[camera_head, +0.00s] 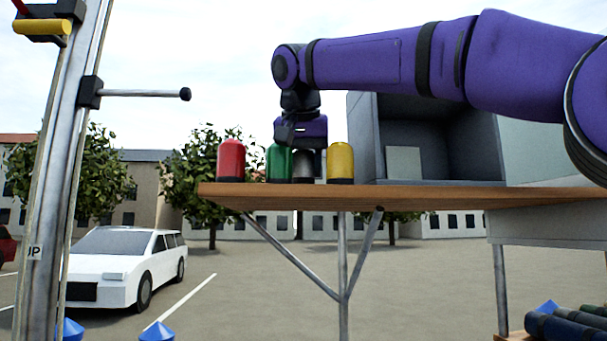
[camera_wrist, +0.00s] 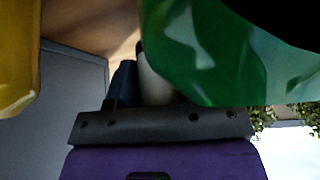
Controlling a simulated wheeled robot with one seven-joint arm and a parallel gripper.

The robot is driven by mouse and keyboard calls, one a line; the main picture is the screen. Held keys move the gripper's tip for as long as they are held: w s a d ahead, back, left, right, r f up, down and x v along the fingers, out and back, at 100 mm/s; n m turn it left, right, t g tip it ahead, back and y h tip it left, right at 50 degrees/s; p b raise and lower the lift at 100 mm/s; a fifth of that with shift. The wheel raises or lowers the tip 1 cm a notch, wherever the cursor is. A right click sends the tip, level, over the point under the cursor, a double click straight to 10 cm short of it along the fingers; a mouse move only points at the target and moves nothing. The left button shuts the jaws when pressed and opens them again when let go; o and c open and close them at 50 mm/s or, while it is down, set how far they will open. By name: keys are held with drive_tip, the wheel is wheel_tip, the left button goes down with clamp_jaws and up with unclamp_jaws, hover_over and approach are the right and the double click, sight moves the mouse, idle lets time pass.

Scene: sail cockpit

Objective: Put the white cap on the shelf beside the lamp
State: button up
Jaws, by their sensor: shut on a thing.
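My gripper (camera_head: 303,150) points down at the wooden shelf (camera_head: 400,196), between a green domed object (camera_head: 278,164) and a yellow one (camera_head: 341,163). Its jaws are shut on a pale grey-white rounded thing (camera_head: 304,169), which seems to be the white cap, in shadow and partly hidden by the green object. In the wrist view the pale thing (camera_wrist: 152,82) shows beside a dark finger (camera_wrist: 122,84); its far end is hidden. It is at or just above shelf level; I cannot tell whether it touches. Which object is the lamp is unclear.
A red domed object (camera_head: 231,161) stands left of the green one, near the shelf's left end. The green (camera_wrist: 215,55) and yellow (camera_wrist: 15,60) objects crowd close around my gripper. A grey open-fronted box (camera_head: 438,140) stands behind to the right. The shelf's front right is clear.

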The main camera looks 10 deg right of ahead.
drive_tip(key=shift+f, duration=0.75)
drive_tip(key=o, duration=0.9)
drive_tip(key=shift+f, duration=0.15)
drive_tip(key=v, duration=1.2)
